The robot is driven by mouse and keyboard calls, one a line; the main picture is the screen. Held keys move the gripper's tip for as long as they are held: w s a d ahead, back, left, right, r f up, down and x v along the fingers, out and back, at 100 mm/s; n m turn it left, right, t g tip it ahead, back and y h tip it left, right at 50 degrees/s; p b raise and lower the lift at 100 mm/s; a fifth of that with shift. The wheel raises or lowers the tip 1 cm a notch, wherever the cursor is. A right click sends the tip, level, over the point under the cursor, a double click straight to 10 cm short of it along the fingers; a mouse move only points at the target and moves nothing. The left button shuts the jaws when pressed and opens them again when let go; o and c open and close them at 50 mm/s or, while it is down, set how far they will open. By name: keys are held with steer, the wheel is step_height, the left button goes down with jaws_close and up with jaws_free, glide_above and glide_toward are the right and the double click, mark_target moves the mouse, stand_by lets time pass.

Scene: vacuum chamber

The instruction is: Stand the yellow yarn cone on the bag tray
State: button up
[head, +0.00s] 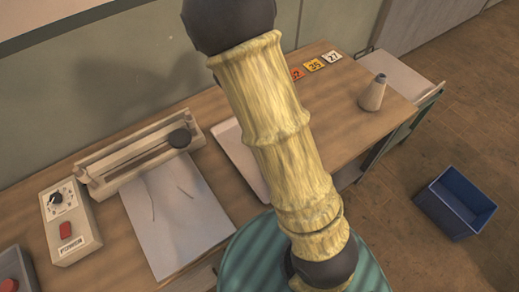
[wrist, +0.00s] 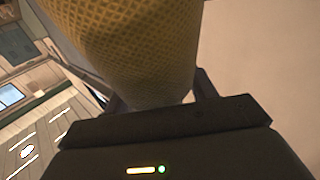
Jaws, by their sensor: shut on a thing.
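The yellow yarn cone (wrist: 140,45), with a cross-hatched winding, fills the upper middle of the wrist view. My gripper (wrist: 160,97) is shut on it, with a dark finger on each side. The cone's far end is out of frame, and I cannot tell how it is tilted. The head view shows neither the held cone nor my gripper; my arm crosses its middle. A pale, shallow tray (head: 229,140), which looks like the bag tray, lies on the wooden bench. My arm hides its right part.
A sealer (head: 140,160), a white sheet (head: 172,215) and a control box (head: 68,228) occupy the left. A blue bin (head: 455,202) is on the floor. Bench between tray and greyish cone looks clear.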

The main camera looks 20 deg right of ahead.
step_height(320, 180, down, 10)
steer(key=b, duration=0.9)
steer(key=shift+s+r, duration=0.1)
steer(key=shift+r, duration=0.15)
step_height(320, 180, down, 14)
steer(key=b, duration=0.5)
steer(key=shift+f, duration=0.15)
steer(key=shift+f+p, duration=0.55)
steer(key=shift+f, duration=2.4)
